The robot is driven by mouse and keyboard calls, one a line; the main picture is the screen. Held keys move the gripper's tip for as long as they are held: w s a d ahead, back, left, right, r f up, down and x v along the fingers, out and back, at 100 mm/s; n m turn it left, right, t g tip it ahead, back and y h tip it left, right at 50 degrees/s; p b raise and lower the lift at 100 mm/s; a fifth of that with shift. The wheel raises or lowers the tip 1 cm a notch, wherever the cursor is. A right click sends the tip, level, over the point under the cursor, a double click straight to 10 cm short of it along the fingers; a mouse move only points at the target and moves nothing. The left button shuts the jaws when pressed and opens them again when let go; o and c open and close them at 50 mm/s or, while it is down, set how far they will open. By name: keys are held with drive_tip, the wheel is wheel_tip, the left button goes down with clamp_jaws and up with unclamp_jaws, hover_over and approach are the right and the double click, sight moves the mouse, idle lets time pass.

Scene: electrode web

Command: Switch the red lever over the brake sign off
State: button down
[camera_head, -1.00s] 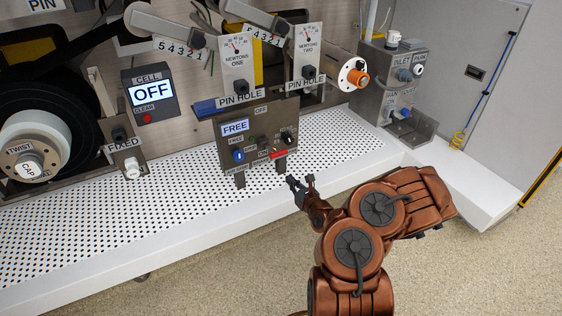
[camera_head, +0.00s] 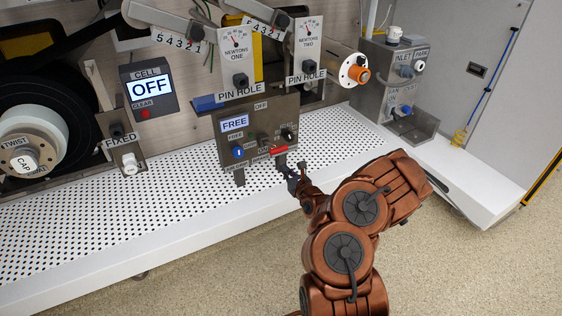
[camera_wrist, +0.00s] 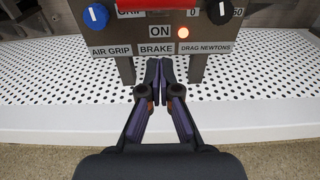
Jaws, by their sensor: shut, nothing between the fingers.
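The red lever (camera_head: 279,151) is on the lower front of the grey control panel (camera_head: 256,121), lying roughly level and sticking out. In the wrist view the top edge cuts off the panel, and only a bit of red shows there. The BRAKE sign (camera_wrist: 157,48) is below an ON label (camera_wrist: 159,30), with a lit orange-red lamp (camera_wrist: 183,33) to its right. My gripper (camera_head: 291,172) is just below and in front of the lever, apart from it. In the wrist view my gripper (camera_wrist: 160,66) is shut and empty, its tips just below the BRAKE sign.
A blue knob (camera_wrist: 96,16) over the AIR GRIP sign is left of the brake; a black knob (camera_wrist: 220,12) over DRAG NEWTONS is right. Two panel legs stand on the white perforated deck (camera_head: 120,208). Deck space in front is clear.

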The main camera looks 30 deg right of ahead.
sight(272, 147)
drive_tip(key=shift+w+d+r+b, duration=0.1)
drive_tip(key=shift+w+r+b, duration=1.35)
drive_tip(key=shift+w+r, duration=0.25)
drive_tip(key=shift+r, duration=0.15)
